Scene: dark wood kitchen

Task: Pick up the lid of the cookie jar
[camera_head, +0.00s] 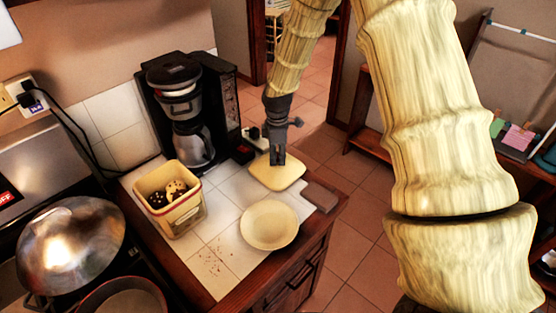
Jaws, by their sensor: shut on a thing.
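The cookie jar (177,218) is a square cream container with a red line, standing open at the left of the tiled counter with cookies (172,190) showing inside. Its lid (277,174) is a flat, cream, rounded square near the counter's right part, behind the plate. My gripper (277,158) points down at the lid's middle and is shut on it. The fingertips hide the part that they hold. I cannot tell whether the lid touches the counter or hangs just above it.
A cream plate (269,224) lies in front of the lid. A dark block (320,196) lies right of the lid at the counter's edge. A black coffee maker (190,110) stands at the back. A metal pot lid (70,245) is at the lower left. Crumbs lie left of the plate.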

